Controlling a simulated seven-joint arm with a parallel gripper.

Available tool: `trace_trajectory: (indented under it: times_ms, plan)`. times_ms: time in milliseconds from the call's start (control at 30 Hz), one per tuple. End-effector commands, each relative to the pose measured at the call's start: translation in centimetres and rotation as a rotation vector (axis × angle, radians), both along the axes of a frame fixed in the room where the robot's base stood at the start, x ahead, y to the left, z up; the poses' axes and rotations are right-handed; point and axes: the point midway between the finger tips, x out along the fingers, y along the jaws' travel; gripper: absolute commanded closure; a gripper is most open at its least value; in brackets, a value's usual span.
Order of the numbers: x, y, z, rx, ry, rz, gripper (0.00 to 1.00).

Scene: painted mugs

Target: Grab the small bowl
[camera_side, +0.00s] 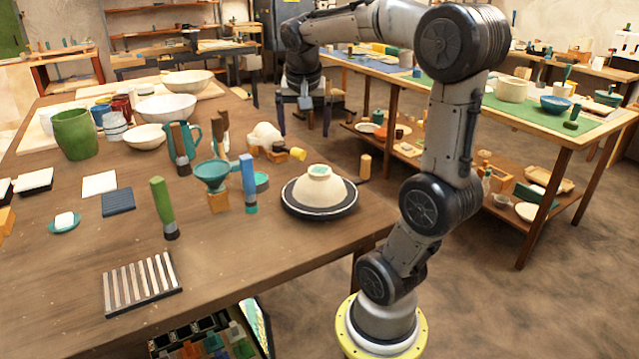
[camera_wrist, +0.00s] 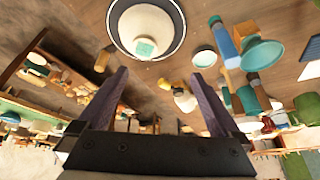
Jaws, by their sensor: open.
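Several bowls are in view, and I cannot tell for sure which is the small one. A teal bowl (camera_side: 212,172) stands on a small wooden block; it also shows in the wrist view (camera_wrist: 263,54) at the upper right. A cream bowl (camera_side: 319,190) lies upside down on a dark round plate (camera_side: 292,211) near the table's right edge; in the wrist view this bowl (camera_wrist: 146,24) is at the top. A low cream bowl (camera_side: 146,137) sits farther back. My gripper (camera_side: 305,118) is open and empty, raised and apart from the bowls; both fingers show in the wrist view (camera_wrist: 160,76).
A blue-handled tool (camera_side: 249,182) and a green-handled tool (camera_side: 163,205) stand upright near the teal bowl. A teal jug (camera_side: 193,139), green pot (camera_side: 74,134) and white bowls (camera_side: 166,108) crowd the back. A slatted rack (camera_side: 142,283) lies in front. Bare tabletop surrounds the rack.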

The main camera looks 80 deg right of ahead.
Motion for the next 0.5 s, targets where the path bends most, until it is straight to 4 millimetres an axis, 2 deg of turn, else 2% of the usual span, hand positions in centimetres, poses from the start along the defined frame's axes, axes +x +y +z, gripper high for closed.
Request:
trace_trajectory:
  times_ms: [67,200,367,500]
  plan:
    - [-1.0,-1.6,-0.7,0.015,0.018,-0.058,0.0]
    - [-2.0,-2.5,-1.5,0.026,0.029,-0.096,0.0]
    - [-2.0,-3.3,-3.4,0.028,0.031,-0.098,0.0]
    - [-1.9,-4.3,-5.9,0.028,0.031,-0.098,0.0]
